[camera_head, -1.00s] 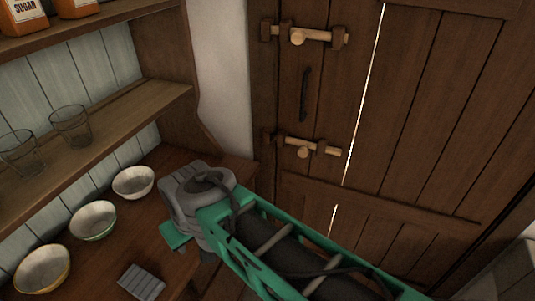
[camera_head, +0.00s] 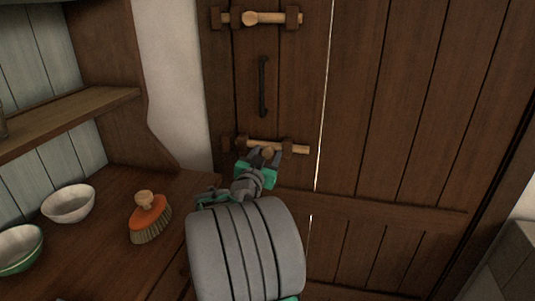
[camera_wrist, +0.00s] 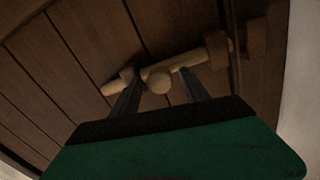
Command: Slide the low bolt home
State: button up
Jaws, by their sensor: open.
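The low bolt (camera_head: 300,149) is a pale wooden bar in dark wooden brackets across the plank door. Its free end points right and stops just short of the bright gap (camera_head: 317,165) in the door. Its round knob shows in the wrist view (camera_wrist: 158,82), between two brackets. My gripper (camera_head: 266,156) is at the low bolt, with its jaws open. In the wrist view its two dark fingers (camera_wrist: 160,92) stand on either side of the knob, with space visible beside it. Whether a finger touches the bar is unclear. In the head view the fingers partly cover the knob.
An upper bolt (camera_head: 275,18) and a dark vertical handle (camera_head: 262,86) are above on the door. At left, a wooden counter (camera_head: 105,225) holds bowls (camera_head: 68,204) and an orange brush (camera_head: 149,218), close to my arm. A shelf (camera_head: 70,115) juts out above it.

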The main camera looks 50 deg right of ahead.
jog(key=shift+w+d, duration=0.3)
jog(key=shift+d, duration=0.35)
jog(key=shift+c, duration=0.4)
grip_shut()
dwell(0.6)
